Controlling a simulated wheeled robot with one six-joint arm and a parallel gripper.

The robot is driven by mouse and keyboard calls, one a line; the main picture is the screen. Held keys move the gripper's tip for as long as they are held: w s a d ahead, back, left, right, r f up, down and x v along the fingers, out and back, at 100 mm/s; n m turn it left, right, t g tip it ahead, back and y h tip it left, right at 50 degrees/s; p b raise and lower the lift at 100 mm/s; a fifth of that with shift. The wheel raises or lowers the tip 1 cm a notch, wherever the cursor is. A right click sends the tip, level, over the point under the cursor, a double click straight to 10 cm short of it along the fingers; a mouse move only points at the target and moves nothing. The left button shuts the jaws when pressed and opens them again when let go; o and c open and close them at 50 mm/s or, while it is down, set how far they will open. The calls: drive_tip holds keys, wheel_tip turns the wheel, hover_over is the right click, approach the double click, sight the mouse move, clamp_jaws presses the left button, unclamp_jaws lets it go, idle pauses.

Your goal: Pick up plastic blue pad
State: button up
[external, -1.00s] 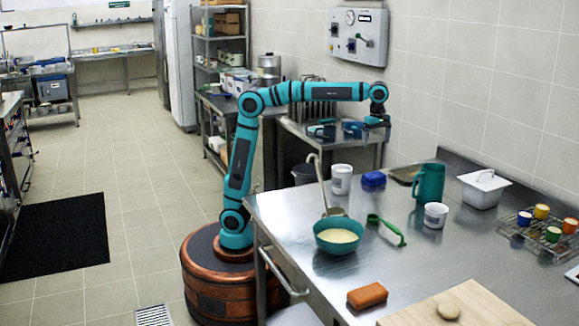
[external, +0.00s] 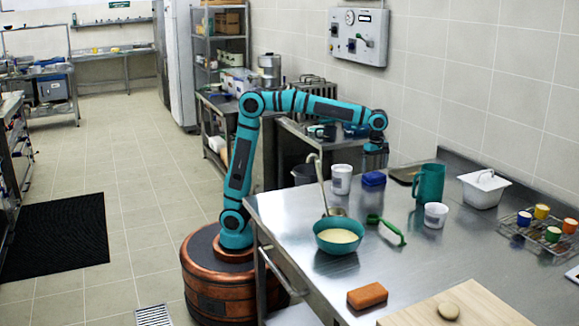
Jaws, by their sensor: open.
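The blue pad (external: 373,179) lies on the steel table near its back left edge, just right of a white cup. My gripper (external: 375,165) hangs pointing down above the pad and is small in the picture. It is open and holds nothing that I can see. Its fingertips are too small to make out clearly, so I cannot tell the exact gap to the pad.
A white cup (external: 341,179) stands close left of the pad. A teal pitcher (external: 429,184) and a dark tray (external: 404,175) are to its right.

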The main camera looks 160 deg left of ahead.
sight(375, 174)
drive_tip(key=shift+w+f, duration=0.2)
drive_tip(key=shift+f, duration=2.4)
drive_tip(key=shift+c, duration=0.4)
drive_tip(key=c, duration=0.6)
